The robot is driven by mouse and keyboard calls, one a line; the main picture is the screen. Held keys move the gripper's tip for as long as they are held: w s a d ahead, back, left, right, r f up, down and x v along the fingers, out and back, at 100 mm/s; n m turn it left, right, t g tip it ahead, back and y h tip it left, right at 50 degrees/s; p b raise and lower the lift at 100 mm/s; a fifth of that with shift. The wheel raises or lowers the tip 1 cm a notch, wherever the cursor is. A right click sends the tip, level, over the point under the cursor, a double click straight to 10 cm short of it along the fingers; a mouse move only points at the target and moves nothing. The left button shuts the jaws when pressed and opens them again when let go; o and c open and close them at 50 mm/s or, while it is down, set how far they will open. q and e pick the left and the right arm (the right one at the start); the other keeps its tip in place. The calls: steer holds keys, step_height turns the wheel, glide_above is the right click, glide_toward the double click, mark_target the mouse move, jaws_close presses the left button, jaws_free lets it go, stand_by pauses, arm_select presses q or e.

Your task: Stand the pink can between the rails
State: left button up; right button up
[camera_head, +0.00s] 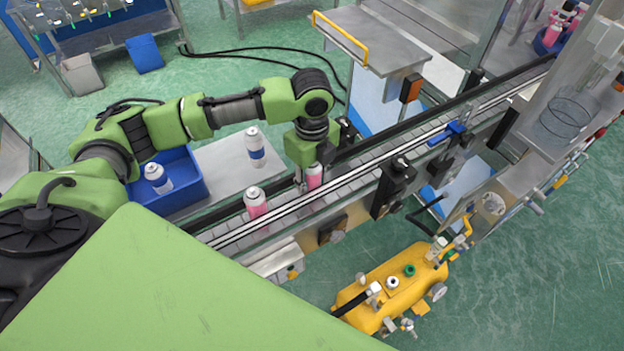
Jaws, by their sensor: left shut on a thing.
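My left gripper (307,172) points down over the conveyor and is shut on a pink can (315,177). The can looks upright, between or just above the rails (365,168); I cannot tell if its base touches the belt. The gripper hides its top and part of its side. A second pink can (255,202) with a white top stands upright at the near left part of the conveyor, apart from the gripper. My right gripper is not in view.
A white and blue can (255,147) stands on the grey table (218,158) behind the conveyor. Another blue can (158,179) is in the blue crate (202,189). Dark boxes (393,184) line the conveyor's near side. A yellow tank (393,287) stands on the floor in front.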

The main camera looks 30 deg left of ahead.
arm_select(q)
steer(key=shift+f+p, duration=0.2)
steer(key=shift+p, duration=0.2)
steer(key=shift+f, duration=0.25)
stand_by(0.6)
steer(key=o, duration=1.2)
steer(key=shift+c, duration=0.2)
step_height(320, 180, up, 12)
steer(key=shift+f, duration=0.1)
